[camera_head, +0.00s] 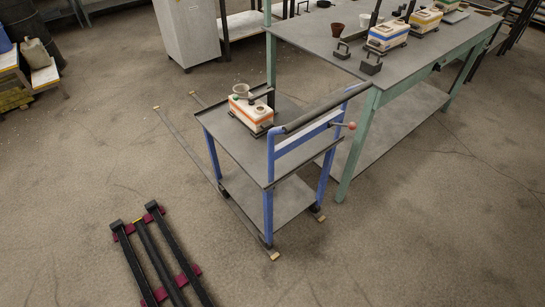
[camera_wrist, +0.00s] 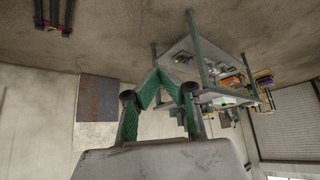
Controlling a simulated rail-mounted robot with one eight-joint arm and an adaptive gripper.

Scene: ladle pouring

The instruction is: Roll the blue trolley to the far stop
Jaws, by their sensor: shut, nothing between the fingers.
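The blue trolley (camera_head: 270,206) stands upright on the floor in the head view. It has a grey top, a lower shelf, a dark handle bar (camera_head: 325,108) and a red knob (camera_head: 351,125). I cannot make out the trolley there.
A green-legged bench (camera_head: 352,73) stands right behind the trolley, close to it, with striped blocks (camera_head: 387,36) and dark pieces on top. A grey cabinet (camera_head: 187,32) stands farther back. The wrist view is upside down.

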